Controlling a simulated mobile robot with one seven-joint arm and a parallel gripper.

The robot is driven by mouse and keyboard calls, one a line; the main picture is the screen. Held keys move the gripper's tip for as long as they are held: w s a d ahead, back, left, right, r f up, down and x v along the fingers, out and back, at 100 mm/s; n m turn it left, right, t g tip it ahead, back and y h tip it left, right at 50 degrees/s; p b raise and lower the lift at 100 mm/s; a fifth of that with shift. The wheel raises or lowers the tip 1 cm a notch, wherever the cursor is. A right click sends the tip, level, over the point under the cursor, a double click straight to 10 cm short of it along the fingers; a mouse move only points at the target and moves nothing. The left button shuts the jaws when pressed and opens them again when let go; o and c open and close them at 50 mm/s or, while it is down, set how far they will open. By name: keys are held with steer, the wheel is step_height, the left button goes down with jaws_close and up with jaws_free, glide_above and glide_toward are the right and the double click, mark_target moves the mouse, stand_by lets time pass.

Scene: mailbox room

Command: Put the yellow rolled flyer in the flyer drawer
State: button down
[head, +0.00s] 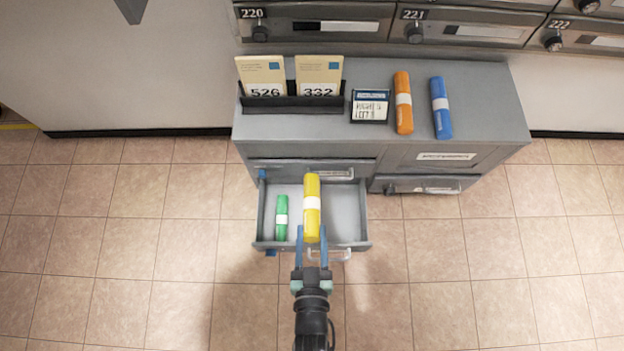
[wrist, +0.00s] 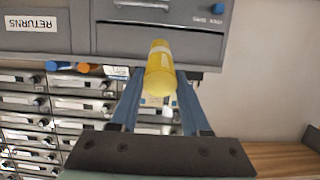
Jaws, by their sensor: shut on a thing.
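The yellow rolled flyer (head: 312,188) has a white band and points away from me. My gripper (head: 312,237) is shut on its near end. In the wrist view the flyer (wrist: 160,76) lies between the blue fingers (wrist: 157,100). An open drawer (head: 345,215) on the left of the grey cabinet is below the flyer in the head view. I cannot tell how high the flyer is above the drawer floor. A green rolled flyer (head: 282,218) stays in the drawer's left part. I cannot read the open drawer's label.
On the cabinet top (head: 470,80) are an orange roll (head: 403,103), a blue roll (head: 440,107), a small framed sign (head: 370,106) and a holder (head: 290,103) with cards 526 and 332. The right drawer (head: 420,185) looks shut. Mailboxes (head: 480,28) line the wall behind.

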step_height(320, 180, down, 9)
steer(key=s+b, duration=0.2)
steer(key=b, duration=0.3)
steer(key=w+f+b, duration=0.8)
steer(key=f+b, duration=0.3)
steer(key=shift+g, duration=0.4)
steer(key=shift+c, duration=1.5)
jaws_free()
